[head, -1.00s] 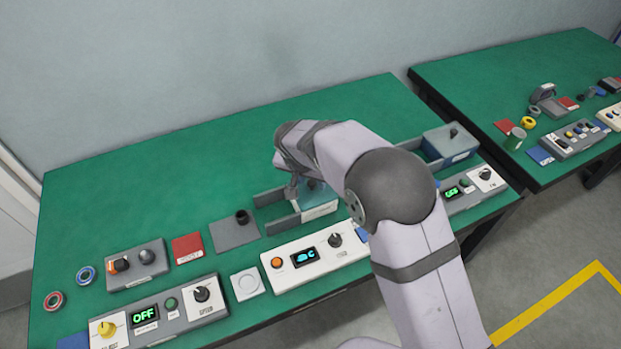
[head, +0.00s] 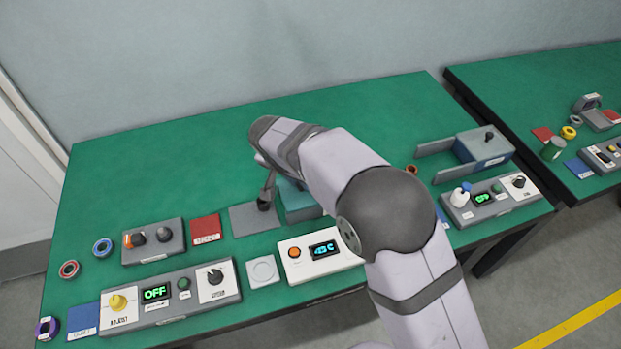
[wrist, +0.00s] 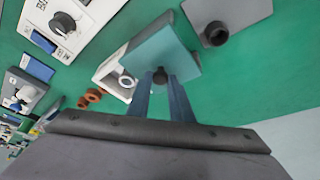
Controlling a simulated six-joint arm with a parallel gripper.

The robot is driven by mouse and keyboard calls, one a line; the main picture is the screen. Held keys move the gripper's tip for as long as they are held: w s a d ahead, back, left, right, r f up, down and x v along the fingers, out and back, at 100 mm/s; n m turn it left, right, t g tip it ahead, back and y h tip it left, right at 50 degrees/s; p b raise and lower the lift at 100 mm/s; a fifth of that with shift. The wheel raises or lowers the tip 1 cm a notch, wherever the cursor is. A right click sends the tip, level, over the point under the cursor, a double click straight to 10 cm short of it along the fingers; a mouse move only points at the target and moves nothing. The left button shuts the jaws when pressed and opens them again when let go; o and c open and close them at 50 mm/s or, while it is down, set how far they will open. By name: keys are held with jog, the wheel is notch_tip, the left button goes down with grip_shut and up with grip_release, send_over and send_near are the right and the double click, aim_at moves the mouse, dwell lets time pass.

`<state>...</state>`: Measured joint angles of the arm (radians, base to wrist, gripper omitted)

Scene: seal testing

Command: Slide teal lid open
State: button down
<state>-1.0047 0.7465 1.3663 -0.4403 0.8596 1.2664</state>
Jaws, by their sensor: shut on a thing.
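The teal lid (head: 298,203) sits left of the middle of the bench in the head view, partly behind my arm. In the wrist view the lid (wrist: 150,50) is a flat teal plate with a dark knob (wrist: 160,76). My gripper (wrist: 161,80) is shut on that knob, one finger on each side. The white-walled box (wrist: 105,70) shows beside the lid, its inside partly uncovered with a pale ring (wrist: 126,82) in it. In the head view my gripper (head: 268,190) is left of my forearm, and most of the box is hidden.
A grey plate with a dark cylinder (wrist: 215,35) lies close to the lid. The white console (head: 322,255) stands in front. A blue-grey box with rails (head: 483,147) is at right, with a brown ring (head: 411,169) near it. The back bench is clear.

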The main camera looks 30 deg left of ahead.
aim_at(295, 201)
jog(key=c, duration=1.6)
grip_release()
jog(key=shift+r, duration=0.1)
jog(key=b+v, duration=0.2)
jog(key=v, duration=0.5)
jog(key=shift+r, duration=0.15)
